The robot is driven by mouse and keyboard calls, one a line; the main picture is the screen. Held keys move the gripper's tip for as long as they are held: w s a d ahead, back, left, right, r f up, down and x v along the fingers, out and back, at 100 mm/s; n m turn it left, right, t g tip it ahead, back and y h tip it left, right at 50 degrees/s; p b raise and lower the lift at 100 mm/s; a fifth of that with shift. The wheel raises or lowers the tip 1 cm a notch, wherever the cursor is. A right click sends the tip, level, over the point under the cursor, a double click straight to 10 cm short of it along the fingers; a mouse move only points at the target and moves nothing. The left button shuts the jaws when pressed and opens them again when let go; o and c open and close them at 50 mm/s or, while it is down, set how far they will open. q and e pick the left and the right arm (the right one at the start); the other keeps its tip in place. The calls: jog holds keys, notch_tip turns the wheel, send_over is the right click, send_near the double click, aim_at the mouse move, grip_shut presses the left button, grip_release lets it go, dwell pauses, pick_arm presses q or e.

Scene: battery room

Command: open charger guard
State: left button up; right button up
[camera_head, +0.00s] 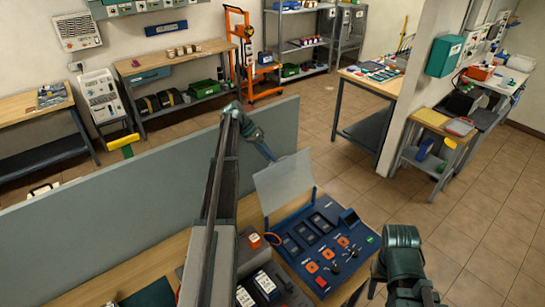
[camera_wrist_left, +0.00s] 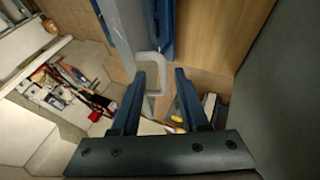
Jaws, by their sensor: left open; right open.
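The blue charger (camera_head: 337,262) sits on the wooden bench with orange and black modules on its face. Its pale, see-through guard (camera_head: 284,184) stands raised along the charger's far edge, leaning back. My left gripper (camera_head: 271,156) is at the guard's top edge, on its far side. In the left wrist view my left gripper (camera_wrist_left: 156,78) is open, with the light grey loop handle (camera_wrist_left: 152,62) at and between its fingertips. I cannot tell whether they touch. The guard (camera_wrist_left: 115,35) shows nearly edge-on there. My right arm is at the lower right; its fingers are not visible.
A grey partition (camera_head: 130,185) runs behind the bench (camera_head: 165,245). Battery blocks (camera_head: 265,284) sit left of the charger, partly behind my left arm. Shelves and an orange trolley (camera_head: 243,60) stand farther back. Open tiled floor lies to the right.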

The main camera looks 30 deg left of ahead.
pick_arm(q)
jog(key=p+v, duration=0.7)
jog(key=v, duration=0.2)
jog(key=shift+a+r, duration=0.2)
jog(key=shift+r, duration=0.1)
